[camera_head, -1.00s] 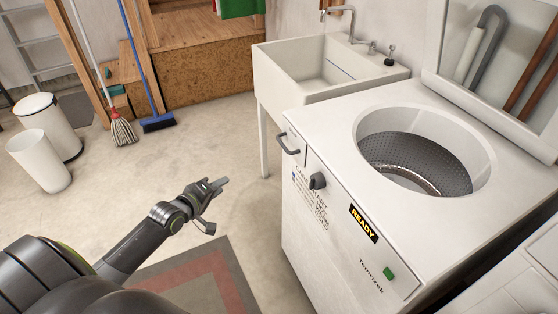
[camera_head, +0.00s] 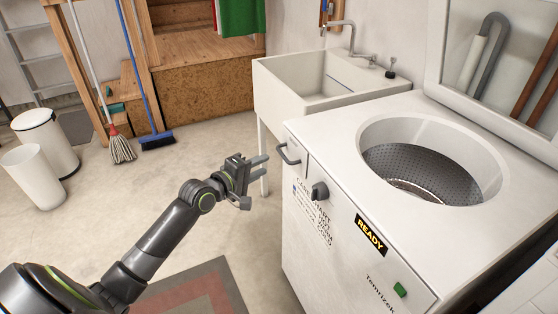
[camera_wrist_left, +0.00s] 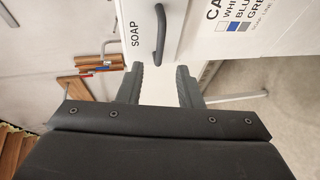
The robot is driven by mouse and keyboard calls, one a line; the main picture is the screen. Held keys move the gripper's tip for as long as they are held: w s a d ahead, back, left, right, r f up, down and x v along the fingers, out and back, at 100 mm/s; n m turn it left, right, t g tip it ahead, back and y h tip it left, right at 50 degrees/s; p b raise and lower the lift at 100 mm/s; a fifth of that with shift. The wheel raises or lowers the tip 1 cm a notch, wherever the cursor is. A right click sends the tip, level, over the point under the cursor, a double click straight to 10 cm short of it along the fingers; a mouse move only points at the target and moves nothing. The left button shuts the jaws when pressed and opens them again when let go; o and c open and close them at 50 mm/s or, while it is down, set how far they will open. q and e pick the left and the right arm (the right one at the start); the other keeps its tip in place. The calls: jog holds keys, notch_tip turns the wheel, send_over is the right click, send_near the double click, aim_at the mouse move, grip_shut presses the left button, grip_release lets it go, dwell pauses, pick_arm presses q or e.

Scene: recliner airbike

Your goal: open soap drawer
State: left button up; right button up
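The soap drawer (camera_head: 296,160) is a white panel at the upper left of the washing machine's front, and it looks shut. Its dark grey bar handle (camera_head: 287,154) sticks out from it. In the left wrist view the handle (camera_wrist_left: 159,35) stands upright in the picture beside the word SOAP. My left gripper (camera_head: 261,168) is open and empty, a little left of the handle and apart from it. In the left wrist view the two fingers of my left gripper (camera_wrist_left: 159,80) point at the drawer, with the handle ahead, between their lines. My right gripper is not in view.
The white washing machine (camera_head: 335,130) has an open round top with a drum. A dark knob (camera_head: 319,191) sits right of the drawer. A white sink (camera_head: 310,88) stands behind. A mop (camera_head: 121,148), broom (camera_head: 157,140) and white bins (camera_head: 38,178) are left. The floor between is clear.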

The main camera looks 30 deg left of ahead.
pick_arm(q)
jog(key=b+x, duration=0.1)
jog(key=x, duration=0.7)
jog(key=shift+w, duration=0.15)
jog(key=shift+f, duration=0.1)
grip_shut()
